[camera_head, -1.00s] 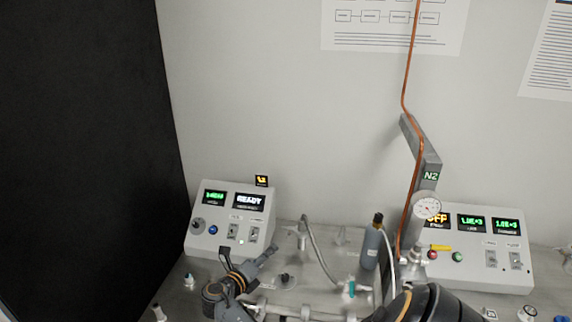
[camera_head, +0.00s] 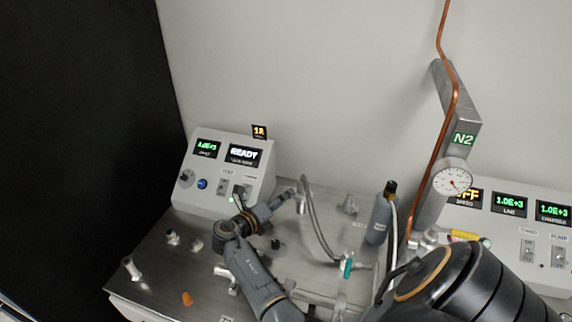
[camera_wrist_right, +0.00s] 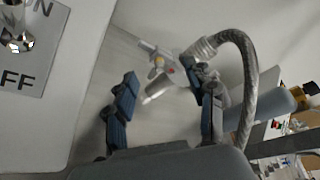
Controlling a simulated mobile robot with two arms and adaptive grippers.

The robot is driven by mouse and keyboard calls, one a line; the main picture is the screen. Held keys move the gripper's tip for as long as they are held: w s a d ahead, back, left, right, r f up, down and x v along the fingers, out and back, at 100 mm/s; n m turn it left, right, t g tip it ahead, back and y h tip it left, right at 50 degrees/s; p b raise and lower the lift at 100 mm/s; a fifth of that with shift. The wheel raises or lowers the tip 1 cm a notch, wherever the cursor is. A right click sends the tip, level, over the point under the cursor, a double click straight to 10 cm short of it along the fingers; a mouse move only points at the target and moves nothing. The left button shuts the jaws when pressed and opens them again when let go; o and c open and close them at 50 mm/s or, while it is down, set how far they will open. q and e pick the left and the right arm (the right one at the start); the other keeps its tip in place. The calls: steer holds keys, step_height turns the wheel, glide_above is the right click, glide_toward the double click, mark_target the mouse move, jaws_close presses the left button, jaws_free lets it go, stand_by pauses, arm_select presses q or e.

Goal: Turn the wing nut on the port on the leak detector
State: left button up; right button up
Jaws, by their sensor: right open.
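The leak detector (camera_head: 228,165) is the sloped grey-white box at the left, with a green readout and a READY display. A metal port (camera_head: 302,190) with a braided hose stands just right of it. In the right wrist view, the metal port fitting (camera_wrist_right: 150,50) and hose (camera_wrist_right: 242,95) lie beyond the fingers. My right gripper (camera_head: 266,203) is open, beside the port. In the right wrist view my right gripper (camera_wrist_right: 167,82) has its blue fingers apart, with nothing held. My left gripper is out of view.
A grey bottle (camera_head: 379,220), a teal-handled valve (camera_head: 347,267) and a post (camera_head: 447,150) with a copper pipe and gauge (camera_head: 452,179) stand to the right. A second control box (camera_head: 510,225) is at far right. Small fittings (camera_head: 131,268) lie at front left.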

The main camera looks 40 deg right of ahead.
steer(key=shift+a+r, duration=0.1)
steer(key=shift+a, duration=0.1)
steer(key=shift+c, duration=0.8)
jaws_close()
steer(key=shift+r+p, duration=0.2)
steer(key=shift+p, duration=0.6)
steer(key=m+p, duration=0.1)
steer(key=p, duration=0.1)
steer(key=m+t+y+p, duration=0.1)
steer(key=p, duration=0.1)
steer(key=shift+s+d+r+m+p, duration=0.15)
steer(key=shift+m+p, duration=0.25)
arm_select(q)
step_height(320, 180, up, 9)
steer(key=p, duration=0.2)
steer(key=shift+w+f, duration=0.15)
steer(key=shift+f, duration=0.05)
arm_select(e)
steer(key=shift+s+m+t+y, duration=0.1)
steer(key=shift+m+t+y, duration=0.45)
steer(key=shift+m, duration=0.45)
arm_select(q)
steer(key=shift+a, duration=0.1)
arm_select(e)
steer(key=shift+f, duration=0.2)
